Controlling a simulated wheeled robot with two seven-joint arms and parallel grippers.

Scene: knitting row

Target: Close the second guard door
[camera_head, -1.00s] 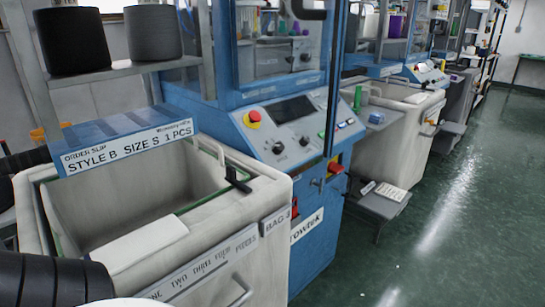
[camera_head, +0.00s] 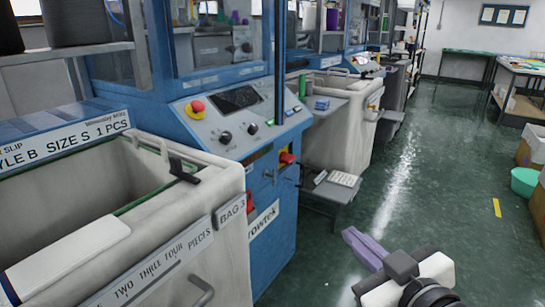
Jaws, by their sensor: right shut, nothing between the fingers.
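The near blue knitting machine has a clear guard panel in a blue frame (camera_head: 222,78) above its control panel (camera_head: 235,118). A dark upright bar (camera_head: 280,65) stands at its right edge. A farther blue machine (camera_head: 335,56) stands behind it, with its guard only partly visible. I cannot tell which panel is the second guard door or how far any door stands open. My right gripper (camera_head: 353,238) is at the lower right, its lavender fingers shut and empty, over the floor and apart from the machines. My left gripper is out of view.
A cream bin (camera_head: 222,172) with an order slip fills the lower left. Another cream bin (camera_head: 350,130) and a low grey stand (camera_head: 340,195) sit beyond the near machine.

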